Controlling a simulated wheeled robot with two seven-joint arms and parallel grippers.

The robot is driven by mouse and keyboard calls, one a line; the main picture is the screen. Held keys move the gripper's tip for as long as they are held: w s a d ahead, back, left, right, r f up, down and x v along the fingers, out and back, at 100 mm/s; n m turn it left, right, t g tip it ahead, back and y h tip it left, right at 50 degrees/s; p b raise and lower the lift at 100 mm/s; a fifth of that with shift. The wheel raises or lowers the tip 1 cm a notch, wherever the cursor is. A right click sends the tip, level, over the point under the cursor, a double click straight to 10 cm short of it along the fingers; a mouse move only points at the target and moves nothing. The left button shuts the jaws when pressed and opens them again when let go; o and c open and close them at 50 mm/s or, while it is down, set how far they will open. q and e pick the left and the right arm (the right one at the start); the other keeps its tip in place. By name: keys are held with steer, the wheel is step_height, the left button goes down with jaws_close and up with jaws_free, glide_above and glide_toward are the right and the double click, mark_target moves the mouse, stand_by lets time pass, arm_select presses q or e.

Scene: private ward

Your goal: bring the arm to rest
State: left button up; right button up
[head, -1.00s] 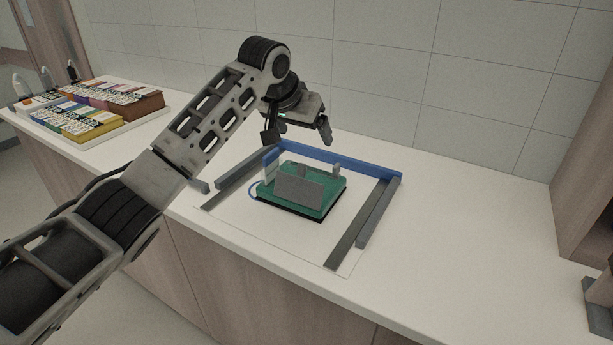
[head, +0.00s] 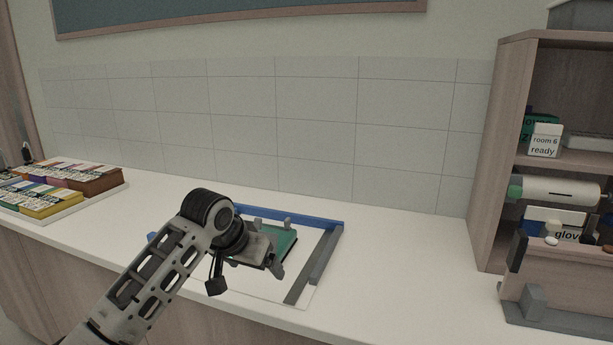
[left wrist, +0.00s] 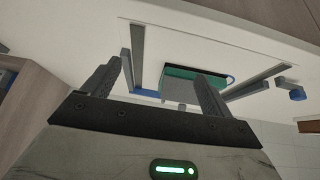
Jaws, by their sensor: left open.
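My left arm comes in from the left in the head view. Its gripper (head: 246,277) is open and empty, with its fingers spread, in front of a green block-like case (head: 287,243) on the counter. The gripper partly hides the case. In the left wrist view the two fingers (left wrist: 157,88) stand apart, and the green case (left wrist: 195,73) with a grey plate on it lies beyond them, apart from them. My right gripper is not in view.
Grey bars (head: 323,254) and a blue bar (head: 300,217) border the case on the white counter (head: 400,265). A tray of coloured boxes (head: 75,201) sits at left. A wooden shelf (head: 484,165) and a wooden holder (head: 560,283) stand at right. The counter between is clear.

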arm_select(q)
steer(key=s+a+f+g, duration=0.1)
steer(key=s+f, duration=1.4)
steer(key=s, duration=0.4)
steer(key=s+a+f+n+g+y, duration=0.1)
steer(key=s+a, duration=0.4)
steer(key=s, duration=0.5)
steer(key=s+a+n+y, duration=0.1)
steer(key=s+a, duration=0.3)
steer(key=s, duration=0.5)
steer(key=w+d+f+t+h, duration=0.1)
steer(key=w+d+f+t, duration=0.1)
steer(key=f, duration=0.3)
steer(key=w+d+f+t+h, duration=0.1)
steer(key=w+d+f+t, duration=0.1)
steer(key=w+f+t, duration=0.1)
step_height(320, 180, down, 2)
steer(key=shift+w+d+f+t, duration=0.1)
steer(key=shift+w+d+t, duration=0.25)
steer(key=shift+t, duration=0.25)
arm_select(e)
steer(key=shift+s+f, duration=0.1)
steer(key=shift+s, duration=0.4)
